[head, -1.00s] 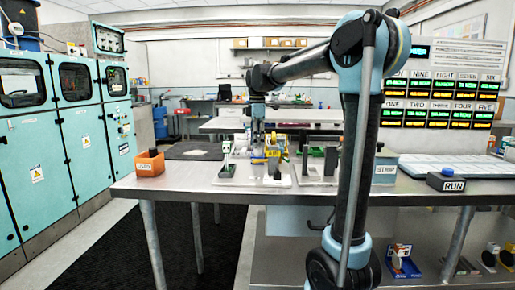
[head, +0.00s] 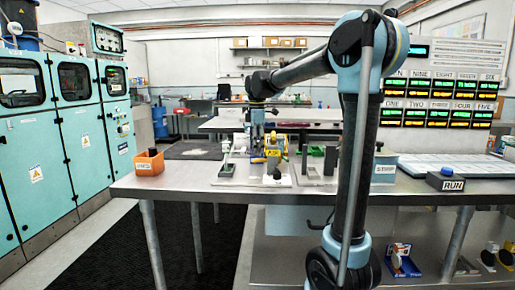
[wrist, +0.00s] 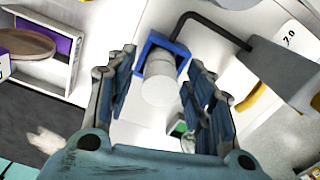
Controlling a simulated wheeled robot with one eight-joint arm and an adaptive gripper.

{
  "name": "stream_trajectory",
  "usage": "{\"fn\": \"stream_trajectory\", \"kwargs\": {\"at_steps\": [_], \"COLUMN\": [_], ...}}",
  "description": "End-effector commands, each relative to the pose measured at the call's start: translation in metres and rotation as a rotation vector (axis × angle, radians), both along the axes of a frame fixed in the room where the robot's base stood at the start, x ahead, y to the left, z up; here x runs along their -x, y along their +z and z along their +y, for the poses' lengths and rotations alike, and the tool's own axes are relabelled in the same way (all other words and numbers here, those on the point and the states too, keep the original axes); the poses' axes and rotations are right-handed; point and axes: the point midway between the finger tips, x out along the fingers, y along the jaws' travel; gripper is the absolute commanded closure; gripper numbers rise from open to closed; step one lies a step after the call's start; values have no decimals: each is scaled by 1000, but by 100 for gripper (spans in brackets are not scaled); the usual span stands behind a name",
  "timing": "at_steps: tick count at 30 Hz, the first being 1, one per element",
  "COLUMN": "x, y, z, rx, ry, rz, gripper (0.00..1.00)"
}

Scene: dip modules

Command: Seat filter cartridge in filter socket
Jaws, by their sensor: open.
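My gripper (wrist: 163,78) is open in the wrist view, with one finger on each side of a white cylinder (wrist: 157,88), which looks like the filter cartridge. The cylinder stands partly inside a blue square frame (wrist: 181,50); I cannot tell whether that frame is the filter socket. Gaps show between the fingers and the cylinder. In the head view, my gripper (head: 257,143) points down over the bench fixtures, beside a yellow labelled part (head: 272,153). The cylinder is too small or hidden to make out there.
A grey block with a bent black rod (wrist: 273,65) stands close to the right finger. A white holder with a brown disc (wrist: 25,42) is at the left. On the bench (head: 205,188) are an orange bin (head: 149,163) and the RUN button box (head: 445,182).

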Motion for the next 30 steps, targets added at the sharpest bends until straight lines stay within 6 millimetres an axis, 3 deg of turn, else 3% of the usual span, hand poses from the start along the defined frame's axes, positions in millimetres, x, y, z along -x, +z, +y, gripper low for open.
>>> {"fn": "stream_trajectory", "kwargs": {"at_steps": [5, 21, 30], "x": [0, 0, 0], "y": [16, 106, 121], "z": [0, 0, 0], "rx": [0, 0, 0], "ry": [0, 0, 1], "rz": [0, 0, 0], "gripper": [52, 52, 52]}}
